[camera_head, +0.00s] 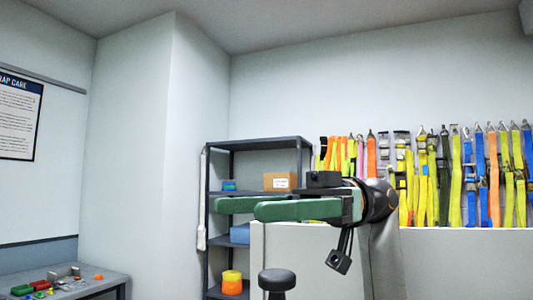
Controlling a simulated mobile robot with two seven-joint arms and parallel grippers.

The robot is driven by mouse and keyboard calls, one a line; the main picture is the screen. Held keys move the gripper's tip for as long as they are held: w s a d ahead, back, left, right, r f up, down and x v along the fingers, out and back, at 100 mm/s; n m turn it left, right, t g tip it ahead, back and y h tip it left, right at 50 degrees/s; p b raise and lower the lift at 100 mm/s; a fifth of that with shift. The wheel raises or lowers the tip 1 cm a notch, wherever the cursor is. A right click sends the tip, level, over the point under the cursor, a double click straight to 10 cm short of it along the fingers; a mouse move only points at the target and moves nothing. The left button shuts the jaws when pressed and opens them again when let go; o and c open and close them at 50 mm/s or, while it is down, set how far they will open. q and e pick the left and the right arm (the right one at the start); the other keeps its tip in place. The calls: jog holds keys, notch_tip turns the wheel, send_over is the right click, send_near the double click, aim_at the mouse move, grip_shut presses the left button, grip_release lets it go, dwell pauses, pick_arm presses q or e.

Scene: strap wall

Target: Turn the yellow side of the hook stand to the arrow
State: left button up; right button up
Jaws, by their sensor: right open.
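My right gripper (238,208) shows in the middle of the head view, its two green fingers pointing left. The fingers are apart and nothing shows between them. My left gripper is not in view. I cannot make out a hook stand with a yellow side, nor an arrow, in this view. A black round-topped thing (277,280) stands at the bottom edge below the gripper; its lower part is cut off, and I cannot tell what it is.
A dark shelf unit (258,143) behind the gripper holds a cardboard box (279,181) and an orange-yellow roll (231,282). Colourful straps (444,185) hang on the right wall above a pale panel (455,262). A table (105,279) with small parts is lower left.

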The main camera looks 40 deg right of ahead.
jog(key=s+a+r, duration=0.4)
jog(key=s+a, duration=0.1)
jog(key=s, duration=0.2)
jog(key=shift+s+b, duration=0.3)
jog(key=shift+b, duration=0.15)
jog(key=shift+r, duration=0.1)
